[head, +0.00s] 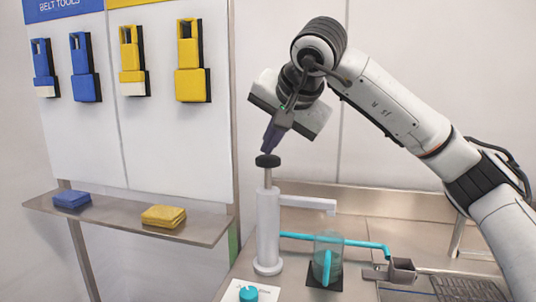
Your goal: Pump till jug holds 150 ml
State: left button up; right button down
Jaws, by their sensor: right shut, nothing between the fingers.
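A white hand pump (267,230) stands upright on the counter, with a dark round knob (267,160) on top of its raised rod. Its white spout (308,203) reaches right, above a clear jug (328,262) with a teal handle, standing on a dark pad (312,280). The jug looks to have some liquid low inside, but I cannot read its level. My right gripper (268,150) points down, shut and empty, its tips just above or touching the knob; I cannot tell which. My left gripper is not in view.
A teal pipe (350,242) runs behind the jug to a small metal box (402,268). A teal dial (248,293) is at the front left, a dark grate (468,289) at right. A shelf (115,215) with folded cloths stands left.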

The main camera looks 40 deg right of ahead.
aim_at(270, 158)
jog(key=shift+f+b, duration=0.9)
jog(key=shift+f, duration=0.65)
dwell(0.8)
dwell(0.3)
jog(key=shift+r+p, duration=2.55)
jog(key=shift+r, duration=0.1)
notch_tip(270, 158, up, 5)
jog(key=p, duration=0.4)
jog(key=shift+p, duration=0.4)
